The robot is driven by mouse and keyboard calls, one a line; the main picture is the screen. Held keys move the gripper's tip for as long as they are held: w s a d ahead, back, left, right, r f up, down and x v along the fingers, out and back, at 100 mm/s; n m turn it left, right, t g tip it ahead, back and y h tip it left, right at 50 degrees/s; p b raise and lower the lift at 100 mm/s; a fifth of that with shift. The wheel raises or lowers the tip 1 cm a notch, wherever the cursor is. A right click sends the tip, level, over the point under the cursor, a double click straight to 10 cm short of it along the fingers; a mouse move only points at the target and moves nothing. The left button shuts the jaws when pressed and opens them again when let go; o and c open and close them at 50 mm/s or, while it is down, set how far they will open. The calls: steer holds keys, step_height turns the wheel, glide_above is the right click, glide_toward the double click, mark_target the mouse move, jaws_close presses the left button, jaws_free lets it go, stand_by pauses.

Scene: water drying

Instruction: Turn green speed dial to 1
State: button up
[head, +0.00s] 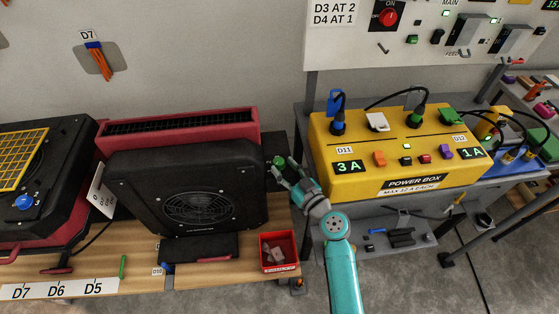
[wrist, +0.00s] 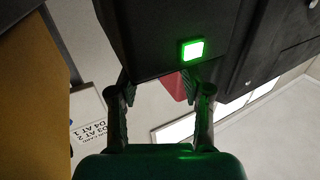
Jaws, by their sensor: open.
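A black fan unit (head: 190,190) with a round grille stands on the wooden bench in the head view. A small black box (head: 271,145) is at its right side, with a bright green spot (head: 280,161); I cannot tell there whether this is the dial or a light. In the wrist view, a lit green square (wrist: 192,49) is on a black housing (wrist: 150,35). My gripper (head: 283,172) is open beside the fan's right side. Its two fingers (wrist: 165,88) are apart in the wrist view, close to the housing's lower edge. No green dial can be made out clearly.
A yellow power box (head: 325,135) with cables stands right of my arm. A red bin (head: 279,265) sits at the bench's right edge. Another fan unit with a blue knob (head: 25,202) is at far left. A wall panel (head: 345,45) is behind.

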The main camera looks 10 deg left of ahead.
mark_target(281, 167)
steer(key=shift+x, duration=1.7)
steer(key=c, duration=0.9)
steer(key=shift+s+a+f+m+t+h, duration=0.1)
steer(key=shift+a+m+t+h, duration=0.05)
steer(key=shift+m+t+h, duration=0.35)
steer(key=shift+f+m+t+h, duration=0.15)
steer(key=shift+m+t+h, duration=0.35)
steer(key=shift+h, duration=0.4)
steer(key=shift+m+t+h, duration=0.3)
steer(key=shift+m+h, duration=0.2)
